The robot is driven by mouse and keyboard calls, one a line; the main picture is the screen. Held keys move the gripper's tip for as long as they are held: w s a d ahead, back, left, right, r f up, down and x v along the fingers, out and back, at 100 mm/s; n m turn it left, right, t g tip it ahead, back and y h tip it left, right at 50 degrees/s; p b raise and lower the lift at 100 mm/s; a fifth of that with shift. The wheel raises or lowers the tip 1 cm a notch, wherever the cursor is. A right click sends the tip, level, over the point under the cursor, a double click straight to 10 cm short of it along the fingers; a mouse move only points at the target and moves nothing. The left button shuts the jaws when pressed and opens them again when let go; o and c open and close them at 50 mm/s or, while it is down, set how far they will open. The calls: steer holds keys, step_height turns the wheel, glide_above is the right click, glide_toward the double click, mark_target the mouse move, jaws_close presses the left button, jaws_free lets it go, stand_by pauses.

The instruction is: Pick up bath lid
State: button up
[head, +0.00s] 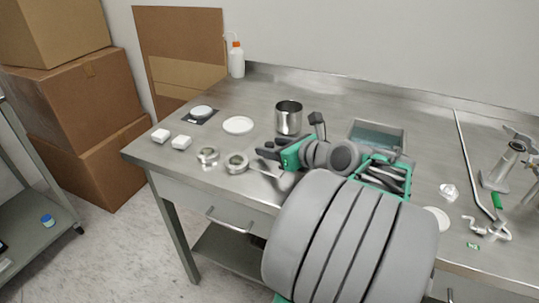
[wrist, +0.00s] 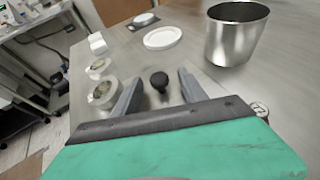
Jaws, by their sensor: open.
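A black round knob (wrist: 158,80) stands between my gripper's fingers in the wrist view. It looks like the handle of the bath lid; the lid's plate cannot be told from the steel table. My gripper (wrist: 160,92) is open, with one finger on each side of the knob, and no grip on it shows. In the head view my gripper (head: 266,162) is low over the table's front part, and my arm hides much around it. The open rectangular bath (head: 378,127) stands behind my arm to the right, partly covered by it.
A steel beaker (head: 289,117) stands just behind my gripper. A stand with a rod (head: 500,172) is at the right. Cardboard boxes (head: 85,100) are beyond the table's left end.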

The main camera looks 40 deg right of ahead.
steer(key=shift+c, duration=0.2)
jaws_close()
stand_by(0.4)
